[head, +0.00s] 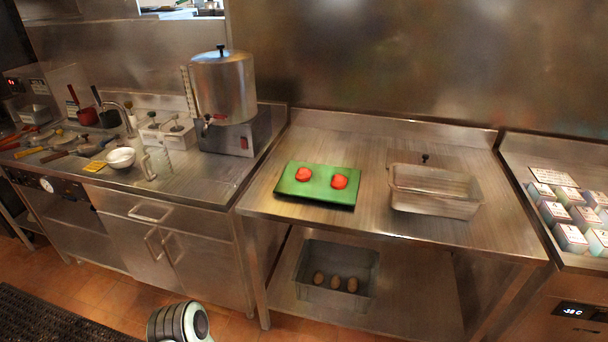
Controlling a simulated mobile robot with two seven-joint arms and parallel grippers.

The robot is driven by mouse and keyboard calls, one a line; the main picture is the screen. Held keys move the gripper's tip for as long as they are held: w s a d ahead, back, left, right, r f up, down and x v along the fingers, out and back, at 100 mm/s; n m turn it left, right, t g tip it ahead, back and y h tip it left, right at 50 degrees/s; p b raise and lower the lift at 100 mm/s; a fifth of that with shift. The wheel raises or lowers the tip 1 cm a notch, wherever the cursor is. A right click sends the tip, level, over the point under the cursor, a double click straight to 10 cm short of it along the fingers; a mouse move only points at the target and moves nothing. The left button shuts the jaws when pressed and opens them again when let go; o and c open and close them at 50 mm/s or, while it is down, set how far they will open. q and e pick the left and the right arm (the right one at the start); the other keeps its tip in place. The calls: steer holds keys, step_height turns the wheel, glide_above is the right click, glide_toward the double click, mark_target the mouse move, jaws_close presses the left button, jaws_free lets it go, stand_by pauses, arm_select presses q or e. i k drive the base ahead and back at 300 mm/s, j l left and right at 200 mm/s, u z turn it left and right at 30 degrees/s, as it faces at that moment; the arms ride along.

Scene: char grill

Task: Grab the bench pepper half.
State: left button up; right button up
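Two red pieces that look like pepper halves lie on a green cutting board (318,198) on the middle steel bench. The left pepper half (303,174) is near the board's left back part. The right pepper half (339,182) lies a little nearer the board's right edge. They are apart from each other, and nothing covers them. Neither of my grippers is in view. Only a rounded grey and white part of my own body shows at the bottom edge, well below the bench.
A metal pan (435,192) stands right of the board. A bin with several brown egg-like items (335,283) sits on the shelf below. A large steel urn (224,88) stands on the left counter. Small labelled containers (571,237) are far right. The bench front is clear.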

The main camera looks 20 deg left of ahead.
mark_target(303, 174)
steer(key=i+j, duration=0.1)
steer(key=i, duration=0.35)
steer(key=i+u, duration=0.1)
steer(key=u, duration=0.3)
steer(key=i+u, duration=0.1)
steer(key=u, duration=0.25)
steer(key=i+u, duration=0.1)
steer(key=u, duration=0.3)
